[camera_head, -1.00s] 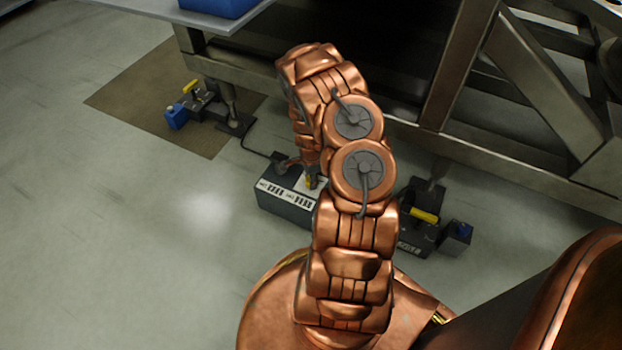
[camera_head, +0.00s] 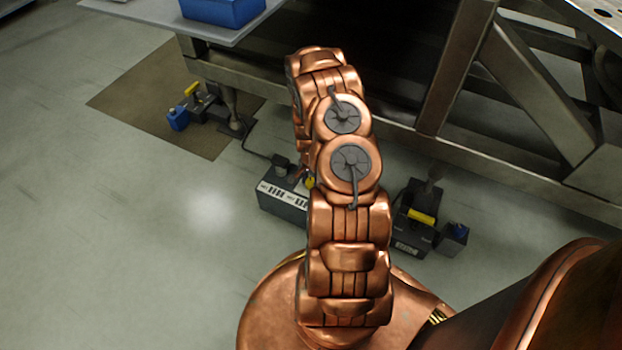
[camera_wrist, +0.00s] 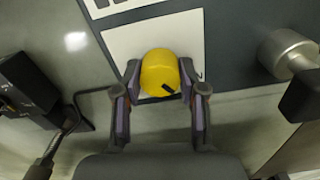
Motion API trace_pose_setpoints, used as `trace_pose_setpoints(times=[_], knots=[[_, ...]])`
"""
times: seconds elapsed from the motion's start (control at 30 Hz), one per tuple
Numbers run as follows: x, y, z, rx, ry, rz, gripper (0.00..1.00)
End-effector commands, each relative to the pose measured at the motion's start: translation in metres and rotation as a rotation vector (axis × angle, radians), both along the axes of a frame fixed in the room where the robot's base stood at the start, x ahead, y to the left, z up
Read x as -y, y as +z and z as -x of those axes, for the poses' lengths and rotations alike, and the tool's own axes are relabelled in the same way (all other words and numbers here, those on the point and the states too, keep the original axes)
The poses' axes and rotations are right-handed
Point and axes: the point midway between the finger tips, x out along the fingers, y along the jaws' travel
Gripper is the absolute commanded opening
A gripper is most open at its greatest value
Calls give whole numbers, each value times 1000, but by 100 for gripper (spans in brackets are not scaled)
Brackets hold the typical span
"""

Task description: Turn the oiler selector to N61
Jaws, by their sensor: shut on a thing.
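The oiler selector is a yellow knob (camera_wrist: 158,68) with a short black mark near its lower edge in the wrist view. It sits on a white plate (camera_wrist: 122,46) on top of a dark box (camera_wrist: 225,30). My gripper (camera_wrist: 160,78) has one finger on each side of the knob and is shut on it. In the head view the dark box (camera_head: 285,205) stands on the floor, and a bit of the yellow knob (camera_head: 310,183) shows beside my arm. My arm hides the gripper there. The position lettering around the knob is mostly hidden or too small to read.
A silver round fitting (camera_wrist: 285,52) stands right of the knob in the wrist view. Another dark unit with a yellow part (camera_head: 423,216) stands to the right. A heavy metal frame (camera_head: 400,130) crosses behind.

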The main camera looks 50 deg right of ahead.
Motion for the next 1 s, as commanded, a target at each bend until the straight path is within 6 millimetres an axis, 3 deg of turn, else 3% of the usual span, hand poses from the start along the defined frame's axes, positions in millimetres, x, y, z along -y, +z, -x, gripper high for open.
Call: trace_pose_setpoints(times=[0.5,1.0], knots=[[-2,1,2,-4,369,-5,6],[-1,-1,1,-3,456,-4,6]])
